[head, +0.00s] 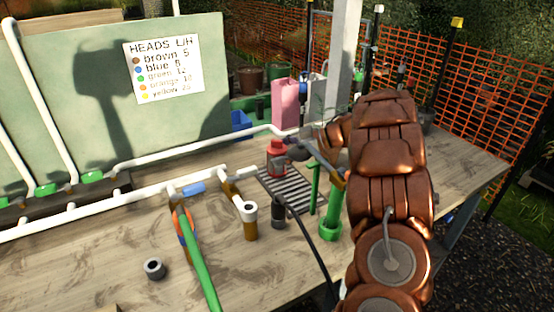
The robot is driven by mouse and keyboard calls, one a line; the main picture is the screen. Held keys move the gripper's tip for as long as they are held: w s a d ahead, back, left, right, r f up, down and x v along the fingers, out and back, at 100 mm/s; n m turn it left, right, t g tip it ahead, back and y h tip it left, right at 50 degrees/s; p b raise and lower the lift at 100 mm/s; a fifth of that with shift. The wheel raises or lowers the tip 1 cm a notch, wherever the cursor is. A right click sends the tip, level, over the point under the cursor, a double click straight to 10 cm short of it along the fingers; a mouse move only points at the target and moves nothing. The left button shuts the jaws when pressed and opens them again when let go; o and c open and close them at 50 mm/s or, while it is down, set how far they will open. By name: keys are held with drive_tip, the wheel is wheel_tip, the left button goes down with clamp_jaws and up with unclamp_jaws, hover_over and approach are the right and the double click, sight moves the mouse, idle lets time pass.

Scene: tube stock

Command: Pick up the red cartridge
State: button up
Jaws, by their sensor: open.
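The red cartridge (277,152) stands upright on a dark slatted grate (290,190) near the middle of the bench. It has a narrower red top and a darker lower part. My copper-coloured arm comes in from the lower right and bends over at the top. My gripper (302,149) is at its far end, just right of the red cartridge. The gripper is open. It is small and partly hidden by the arm, so I cannot tell whether a finger touches the cartridge.
White pipes (130,198) run along the bench at left. A green hose (197,260) and a grey ring (154,268) lie in front. A black fitting (279,213) and green tube (331,217) stand near the grate. A pink container (285,103) stands behind. The front left bench is mostly clear.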

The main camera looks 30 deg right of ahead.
drive_tip(key=shift+w+a+f, duration=0.2)
drive_tip(key=shift+w+a, duration=0.15)
drive_tip(key=shift+c, duration=0.3)
drive_tip(key=c, duration=1.2)
